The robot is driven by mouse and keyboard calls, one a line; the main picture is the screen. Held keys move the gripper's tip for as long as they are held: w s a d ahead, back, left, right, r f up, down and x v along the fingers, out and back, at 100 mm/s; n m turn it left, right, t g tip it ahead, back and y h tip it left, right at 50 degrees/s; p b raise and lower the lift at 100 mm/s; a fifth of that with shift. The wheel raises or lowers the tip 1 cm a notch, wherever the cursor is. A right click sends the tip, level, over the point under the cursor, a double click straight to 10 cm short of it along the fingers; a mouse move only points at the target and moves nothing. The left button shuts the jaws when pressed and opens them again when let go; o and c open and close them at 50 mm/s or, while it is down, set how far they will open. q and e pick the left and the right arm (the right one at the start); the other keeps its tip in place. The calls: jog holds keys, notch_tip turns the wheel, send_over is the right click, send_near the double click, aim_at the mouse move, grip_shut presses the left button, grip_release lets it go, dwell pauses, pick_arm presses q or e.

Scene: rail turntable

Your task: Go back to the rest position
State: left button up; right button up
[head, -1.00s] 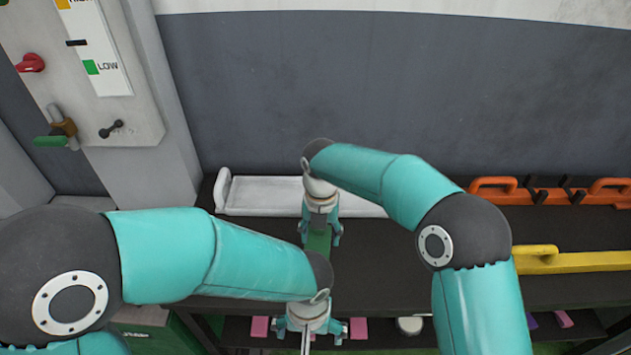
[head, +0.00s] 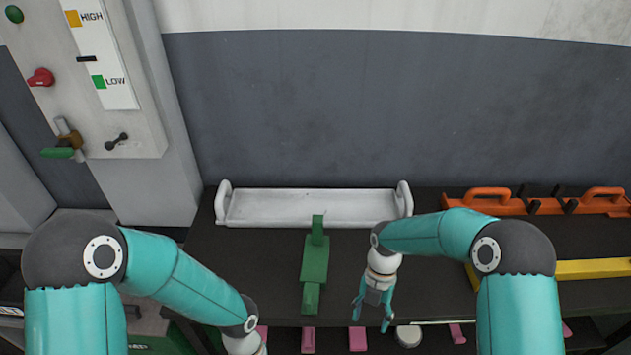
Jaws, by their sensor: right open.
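My right gripper (head: 373,318) is over the front part of the dark table, pointing down. Its teal fingers are apart and nothing shows between them. It is to the right of a green block-like piece (head: 315,262) with narrow ends, which lies on the table, and clear of it. My left arm reaches in from the left, and its wrist runs off the bottom edge of the head view. The left gripper's fingers are out of the picture.
A white tray (head: 312,222) with raised end handles lies at the back of the dark table (head: 245,275). Orange handled pieces (head: 490,203) and a yellow bar (head: 595,268) are at the right. Pink pieces (head: 357,339) are below the front edge. A control panel (head: 125,135) is upper left.

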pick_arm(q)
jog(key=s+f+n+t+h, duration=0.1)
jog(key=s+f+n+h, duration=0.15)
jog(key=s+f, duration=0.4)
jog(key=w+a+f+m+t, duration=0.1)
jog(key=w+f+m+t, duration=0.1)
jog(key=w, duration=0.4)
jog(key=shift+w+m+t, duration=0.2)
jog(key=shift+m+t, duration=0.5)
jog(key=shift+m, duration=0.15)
pick_arm(e)
jog(key=s+f+m+t+y, duration=0.1)
jog(key=s+f+m, duration=0.2)
jog(key=m, duration=0.8)
jog(key=s+f+m+t+y, duration=0.1)
jog(key=s+f+m, duration=0.2)
jog(key=s+m, duration=0.5)
jog(key=s+f+m+t+y, duration=0.1)
jog(key=s+m, duration=0.4)
jog(key=m, duration=0.8)
notch_tip(320, 180, down, 2)
jog(key=shift+s+a+f+m+t, duration=0.1)
jog(key=shift+s+a+m+t, duration=0.25)
jog(key=shift+t, duration=0.15)
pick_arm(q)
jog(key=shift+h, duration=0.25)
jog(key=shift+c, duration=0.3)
pick_arm(e)
jog(key=shift+w, duration=0.1)
jog(key=shift+c, duration=0.3)
